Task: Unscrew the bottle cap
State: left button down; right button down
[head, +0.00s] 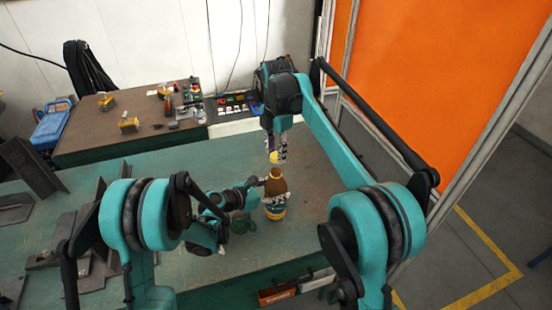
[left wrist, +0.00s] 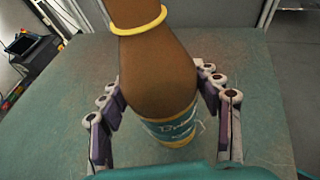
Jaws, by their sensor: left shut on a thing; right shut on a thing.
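A brown bottle (head: 277,187) with a blue and yellow label stands upright on the green table. Its yellow cap (head: 274,157) is at the tips of my right gripper (head: 276,155), which points down from above and is shut on it. The cap shows just above the bottle's neck; I cannot tell whether they touch. My left gripper (head: 266,190) comes in low from the left and is shut on the bottle's body. In the left wrist view the bottle (left wrist: 158,70) is between the two fingers, with a yellow ring (left wrist: 141,28) around its neck; its top is out of frame.
The green table (head: 325,190) is clear to the right of the bottle. Dark metal angle pieces (head: 35,170) and plates lie at the left. A brown-topped bench (head: 90,135) with small parts stands behind. An orange panel (head: 440,70) is at the right.

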pick_arm(q)
jog(key=shift+c, duration=1.4)
grip_release()
